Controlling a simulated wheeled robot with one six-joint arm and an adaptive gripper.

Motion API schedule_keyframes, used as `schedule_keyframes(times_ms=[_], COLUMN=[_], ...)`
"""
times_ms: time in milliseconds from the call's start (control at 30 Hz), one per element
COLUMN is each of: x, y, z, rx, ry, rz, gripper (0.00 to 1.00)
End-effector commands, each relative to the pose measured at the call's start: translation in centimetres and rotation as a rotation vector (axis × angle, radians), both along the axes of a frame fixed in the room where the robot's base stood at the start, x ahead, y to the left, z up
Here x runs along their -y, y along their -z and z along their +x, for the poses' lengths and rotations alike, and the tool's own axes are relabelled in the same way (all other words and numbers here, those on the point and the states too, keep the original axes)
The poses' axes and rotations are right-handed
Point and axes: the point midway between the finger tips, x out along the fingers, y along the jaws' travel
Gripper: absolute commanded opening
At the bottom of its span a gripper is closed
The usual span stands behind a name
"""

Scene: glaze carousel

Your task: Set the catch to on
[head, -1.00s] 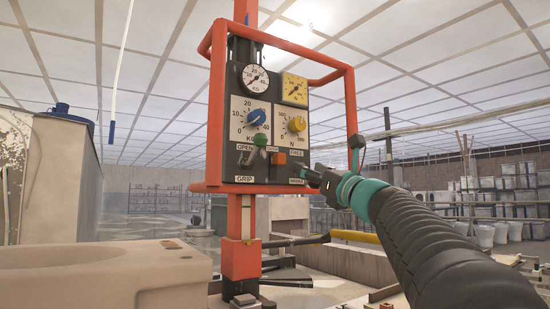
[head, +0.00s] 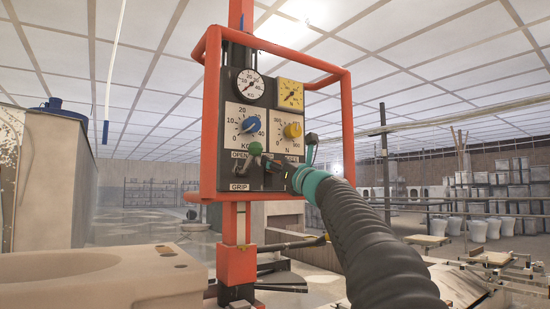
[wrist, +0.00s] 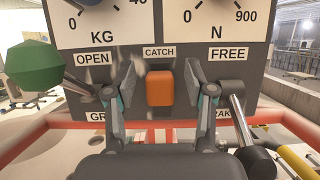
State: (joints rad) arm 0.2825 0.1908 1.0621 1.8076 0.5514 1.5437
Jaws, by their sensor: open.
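The catch is an orange block (wrist: 160,85) under the CATCH label on the dark control panel (head: 232,160). In the wrist view it stands between the two fingers of my gripper (wrist: 161,75). The fingers are open, one to each side of it, with a visible gap on both sides. I cannot tell how close the fingertips are to the panel face. In the head view my gripper (head: 283,172) is in front of the panel's lower part and hides the catch. No on or off mark shows by the catch.
A lever with a green knob (wrist: 35,68) stands close left of the fingers. A metal lever with a black end (wrist: 258,162) is close on the right. Red tubing (head: 210,110) frames the panel. Above are a blue dial (head: 250,124) and a yellow dial (head: 292,130).

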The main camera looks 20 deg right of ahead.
Motion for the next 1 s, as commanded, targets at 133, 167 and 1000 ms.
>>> schedule_keyframes(times_ms=[133,167,1000], x=[-0.3,-0.3,-0.3], y=[-0.3,-0.3,1.0], z=[0.6,0.7,0.7], rx=[0.0,0.0,-0.001], ry=[-0.001,-0.001,-0.001], rz=[-0.001,-0.001,-0.001], gripper=[0.54,0.54,0.0])
